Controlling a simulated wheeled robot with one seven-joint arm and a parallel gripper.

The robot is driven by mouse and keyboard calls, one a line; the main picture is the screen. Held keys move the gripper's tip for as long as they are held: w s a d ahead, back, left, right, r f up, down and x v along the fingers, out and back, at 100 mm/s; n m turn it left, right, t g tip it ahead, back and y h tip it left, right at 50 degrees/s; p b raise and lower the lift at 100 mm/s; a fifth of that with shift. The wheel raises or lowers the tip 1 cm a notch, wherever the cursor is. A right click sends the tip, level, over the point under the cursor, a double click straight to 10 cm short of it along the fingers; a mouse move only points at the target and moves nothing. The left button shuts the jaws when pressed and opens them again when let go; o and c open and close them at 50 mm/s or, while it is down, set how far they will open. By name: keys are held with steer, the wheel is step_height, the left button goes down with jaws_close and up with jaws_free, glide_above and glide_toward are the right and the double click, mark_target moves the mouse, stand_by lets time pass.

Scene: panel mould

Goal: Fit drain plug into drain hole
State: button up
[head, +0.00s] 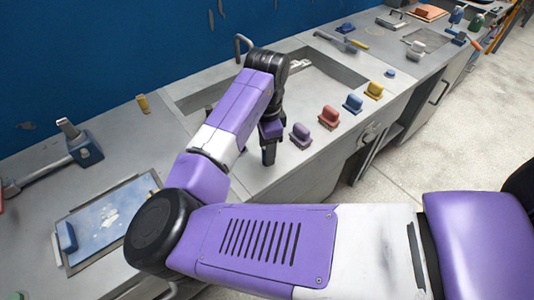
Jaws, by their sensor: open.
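My gripper (269,156) points down over the counter's front strip, left of a purple block-shaped piece (300,134). It is open, and nothing shows between its fingers. Red (329,116), blue (353,102) and yellow (374,90) pieces of similar shape stand in a row to the right of the purple one. I cannot tell which piece, if any, is the drain plug. A sunken rectangular basin (340,73) lies behind the row, partly covered by my arm. No drain hole can be made out; my arm may hide it.
A bent tap (243,46) stands behind the basin. A framed panel (108,218) and a blue clamp-like tool (84,148) lie on the left counter. A small yellow cylinder (142,103) stands near the blue wall. Tools crowd the far right counter.

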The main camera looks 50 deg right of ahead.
steer(key=shift+f, duration=1)
jaws_close()
steer(key=shift+r, duration=0.15)
